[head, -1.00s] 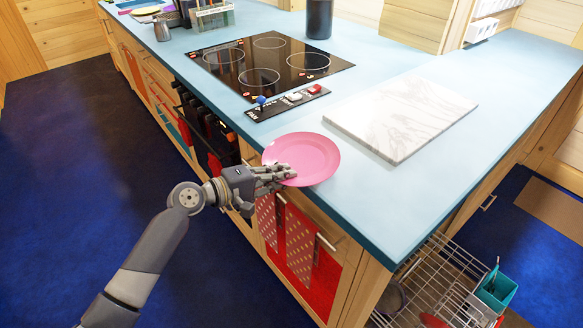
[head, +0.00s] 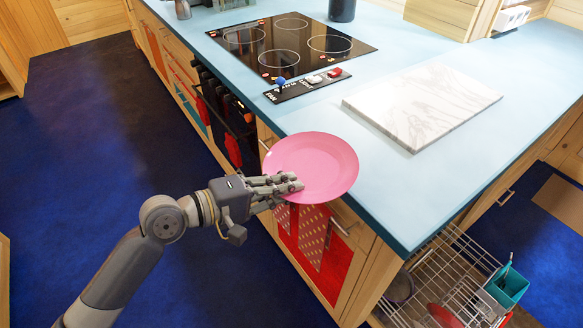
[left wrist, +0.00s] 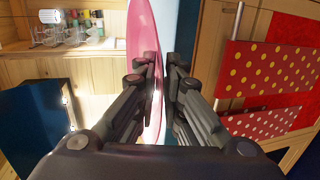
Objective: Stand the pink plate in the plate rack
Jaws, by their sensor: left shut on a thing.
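The pink plate (head: 320,165) is roughly level at the counter's front edge, partly over the counter and partly out past it. My left gripper (head: 290,186) is shut on its near left rim. In the left wrist view the plate (left wrist: 142,35) shows edge-on between the fingers (left wrist: 165,75). I cannot tell whether the plate touches the counter. A metal wire rack (head: 437,268), likely the plate rack, sits low at the bottom right, with a teal holder (head: 510,285) and a red item (head: 443,315). It is partly cut off by the frame. My right gripper is not in view.
The light-blue counter (head: 400,190) carries a marble board (head: 425,105), a black cooktop (head: 292,48) and a small control panel (head: 307,86). Dotted red towels (head: 310,240) hang on the front below the plate. The blue floor (head: 120,150) at left is clear.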

